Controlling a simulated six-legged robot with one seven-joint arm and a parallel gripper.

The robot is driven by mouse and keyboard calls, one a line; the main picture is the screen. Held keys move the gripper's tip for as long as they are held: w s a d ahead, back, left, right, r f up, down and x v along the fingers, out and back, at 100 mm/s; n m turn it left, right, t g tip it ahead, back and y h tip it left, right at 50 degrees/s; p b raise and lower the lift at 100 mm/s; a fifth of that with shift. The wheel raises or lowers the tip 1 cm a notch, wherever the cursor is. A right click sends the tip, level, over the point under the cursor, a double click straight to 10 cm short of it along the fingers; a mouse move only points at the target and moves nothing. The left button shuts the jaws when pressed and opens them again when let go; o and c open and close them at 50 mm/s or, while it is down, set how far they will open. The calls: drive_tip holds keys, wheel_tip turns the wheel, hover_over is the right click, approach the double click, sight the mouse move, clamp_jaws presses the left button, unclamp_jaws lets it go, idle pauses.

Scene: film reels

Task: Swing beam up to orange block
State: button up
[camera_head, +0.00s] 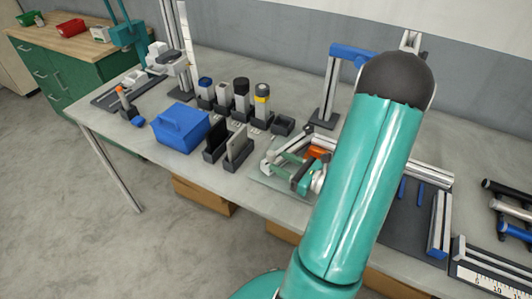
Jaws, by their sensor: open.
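A small fixture stands on a pale plate (262,181) near the front edge of the grey bench. It has light metal bars, green parts (303,178) with dark ends, and an orange block (317,152) at its back. Which bar is the beam, and whether it touches the orange block, I cannot tell at this size. My teal arm (355,190) with its dark joint crosses the picture just right of the fixture and hides its right side. My gripper does not show; it may be behind the arm.
Left of the fixture are dark upright holders (238,150), a blue caddy (180,127) and a row of dark-based containers (241,95). A blue-topped stand (329,85) rises behind. A metal-framed dark tray (413,210) lies right. A green cabinet (80,65) stands far left.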

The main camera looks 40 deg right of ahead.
drive_tip(key=x, duration=0.6)
drive_tip(key=shift+w+a, duration=0.1)
drive_tip(key=shift+w, duration=0.2)
clamp_jaws()
